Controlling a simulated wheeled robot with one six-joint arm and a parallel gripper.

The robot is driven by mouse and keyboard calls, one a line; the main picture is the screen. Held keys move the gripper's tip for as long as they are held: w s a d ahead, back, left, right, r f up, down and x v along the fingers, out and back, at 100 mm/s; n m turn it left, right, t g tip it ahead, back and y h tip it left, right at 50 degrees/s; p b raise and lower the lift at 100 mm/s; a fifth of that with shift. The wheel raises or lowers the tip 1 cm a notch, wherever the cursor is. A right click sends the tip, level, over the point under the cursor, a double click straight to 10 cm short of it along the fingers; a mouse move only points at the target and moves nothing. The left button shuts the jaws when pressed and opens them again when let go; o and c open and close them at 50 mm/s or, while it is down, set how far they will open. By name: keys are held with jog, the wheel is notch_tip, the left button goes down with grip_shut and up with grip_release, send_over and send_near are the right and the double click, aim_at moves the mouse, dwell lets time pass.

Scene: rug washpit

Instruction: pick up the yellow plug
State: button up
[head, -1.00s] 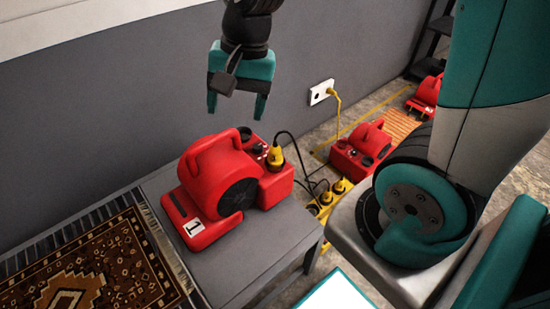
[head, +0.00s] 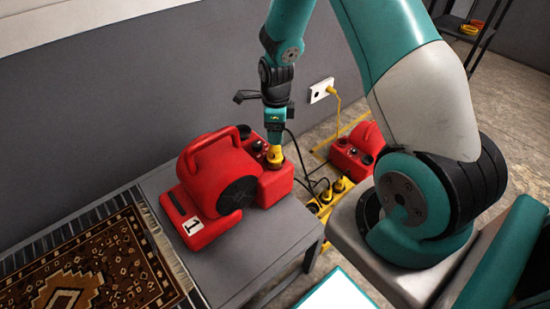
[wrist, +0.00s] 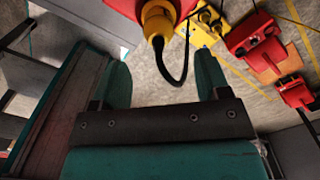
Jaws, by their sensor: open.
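The yellow plug (head: 275,156) sits upright in the top of the red blower (head: 225,183) marked 1, on a grey bench. A black cord runs from it. My gripper (head: 275,138) is just above the plug, pointing down, its fingers seen edge-on. In the wrist view my gripper (wrist: 162,66) is open and nothing is gripped. The plug (wrist: 158,22) shows there just beyond the fingertips, roughly centred between them, with its black cord curving into the gap. Whether a finger touches the plug or cord cannot be told.
A yellow power strip (head: 327,195) with plugs lies on the floor right of the bench (head: 245,258). A second red blower (head: 352,152) stands behind it. A wall outlet (head: 321,90) holds another yellow plug. A patterned rug (head: 100,255) lies at left.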

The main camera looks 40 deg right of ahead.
aim_at(275, 149)
notch_tip(275, 149, down, 8)
jog(key=shift+w+a, duration=0.1)
jog(key=shift+a, duration=0.05)
dwell(0.3)
jog(key=c, duration=1.1)
